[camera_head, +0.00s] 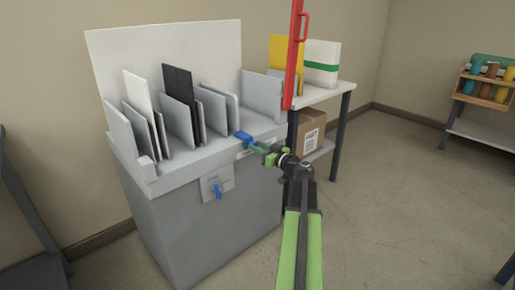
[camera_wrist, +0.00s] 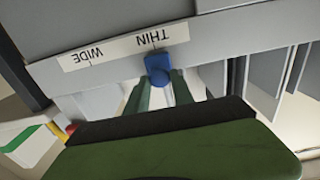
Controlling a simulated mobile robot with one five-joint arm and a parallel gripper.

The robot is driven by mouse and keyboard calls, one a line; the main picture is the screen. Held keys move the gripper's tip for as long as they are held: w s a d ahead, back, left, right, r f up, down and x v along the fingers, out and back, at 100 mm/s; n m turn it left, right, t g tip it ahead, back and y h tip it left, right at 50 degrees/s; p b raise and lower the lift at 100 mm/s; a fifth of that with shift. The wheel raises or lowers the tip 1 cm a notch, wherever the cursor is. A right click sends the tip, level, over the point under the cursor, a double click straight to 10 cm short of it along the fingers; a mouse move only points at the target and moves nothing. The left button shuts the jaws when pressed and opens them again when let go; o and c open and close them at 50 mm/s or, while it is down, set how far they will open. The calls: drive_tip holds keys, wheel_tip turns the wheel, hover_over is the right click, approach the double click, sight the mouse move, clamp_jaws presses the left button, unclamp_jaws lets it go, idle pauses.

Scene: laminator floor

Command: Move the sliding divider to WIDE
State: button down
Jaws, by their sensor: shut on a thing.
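The blue handle (camera_head: 243,136) of the sliding divider is at the front edge of the grey machine (camera_head: 225,230). My gripper (camera_head: 252,143) reaches it from the right and is shut on it. In the wrist view the blue handle (camera_wrist: 157,65) sits between my green fingertips (camera_wrist: 158,88), beside the THIN mark on the white label strip (camera_wrist: 120,48). The WIDE mark lies left along the strip in that view. The strip is partly hidden by my gripper in the head view. I cannot tell which grey plate the handle belongs to.
Grey upright plates (camera_head: 178,112), one white and one black, stand on the machine. A blue knob (camera_head: 217,191) is on its front panel. A red handled bar (camera_head: 295,55) rises behind my arm. A side table (camera_head: 325,95) holds a yellow and a white pack.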

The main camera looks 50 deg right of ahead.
idle(0.6)
drive_tip(key=d, duration=1.2)
drive_tip(key=shift+s+d, duration=0.2)
drive_tip(key=shift+s, duration=0.2)
drive_tip(key=c, duration=1.3)
unclamp_jaws()
drive_tip(key=shift+o, duration=1)
drive_tip(key=s+a, duration=0.1)
drive_tip(key=s, duration=1.6)
drive_tip(key=shift+s+a, duration=0.15)
drive_tip(key=shift+s, duration=0.1)
